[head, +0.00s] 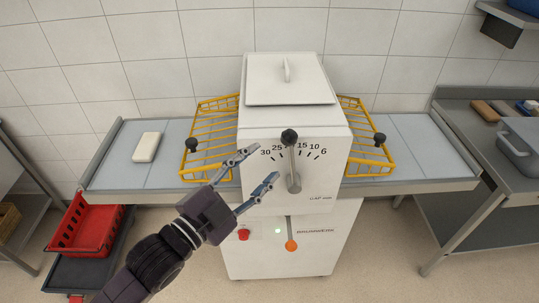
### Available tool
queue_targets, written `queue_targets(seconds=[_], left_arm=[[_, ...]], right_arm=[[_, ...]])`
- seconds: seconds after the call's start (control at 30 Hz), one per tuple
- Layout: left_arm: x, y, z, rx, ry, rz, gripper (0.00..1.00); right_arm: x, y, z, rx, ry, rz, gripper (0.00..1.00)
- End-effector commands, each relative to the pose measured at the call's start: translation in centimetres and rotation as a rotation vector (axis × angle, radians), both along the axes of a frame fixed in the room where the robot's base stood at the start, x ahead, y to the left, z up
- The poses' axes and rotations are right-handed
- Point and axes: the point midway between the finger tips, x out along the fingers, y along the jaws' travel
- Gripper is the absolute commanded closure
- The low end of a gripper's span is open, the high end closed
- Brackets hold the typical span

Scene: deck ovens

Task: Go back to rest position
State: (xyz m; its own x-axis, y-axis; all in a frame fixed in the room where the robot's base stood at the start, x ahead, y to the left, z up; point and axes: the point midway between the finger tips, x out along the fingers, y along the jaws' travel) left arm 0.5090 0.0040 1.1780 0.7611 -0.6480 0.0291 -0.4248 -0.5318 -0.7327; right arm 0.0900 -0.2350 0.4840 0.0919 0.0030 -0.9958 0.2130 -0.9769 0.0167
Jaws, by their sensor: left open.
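My left gripper (257,171) comes in from the lower left. It is open and empty, with its two fingers apart in front of the white machine (255,190). Its fingertips show just left of the black-knobbed lever (293,165) on the scale numbered 30 to 6. I cannot tell whether they touch the machine's front. My left arm hides part of the lower front left of the machine. My right gripper is not in view.
Yellow wire guards (215,112) flank the machine, each with a black knob. A white block (147,147) lies on the left wing table (112,165). A red crate (85,226) stands low at left. A steel table (464,199) with a grey container (520,145) stands at right.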

Motion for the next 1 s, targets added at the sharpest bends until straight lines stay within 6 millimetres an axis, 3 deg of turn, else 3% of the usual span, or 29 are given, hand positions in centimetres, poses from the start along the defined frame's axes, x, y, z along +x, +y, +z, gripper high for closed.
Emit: queue_targets(seconds=[0.57,0.67,0.77,0.87,1.0], left_arm=[[-0.4,0.3,0.0,-0.001,0.001,0.000,0.55],[0.2,0.6,-1.2,0.000,0.021,0.014,0.55],[1.8,1.7,-4.7,0.001,0.081,0.056,0.55],[3.9,3.8,-10.7,0.001,0.187,0.129,0.55],[5.6,7.5,-20.8,-0.002,0.358,0.245,0.55]], right_arm=[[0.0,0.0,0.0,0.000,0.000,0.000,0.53],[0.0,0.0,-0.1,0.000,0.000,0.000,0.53],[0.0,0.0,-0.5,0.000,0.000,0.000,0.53],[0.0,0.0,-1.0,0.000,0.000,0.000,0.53],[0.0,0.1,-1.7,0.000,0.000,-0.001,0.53]])
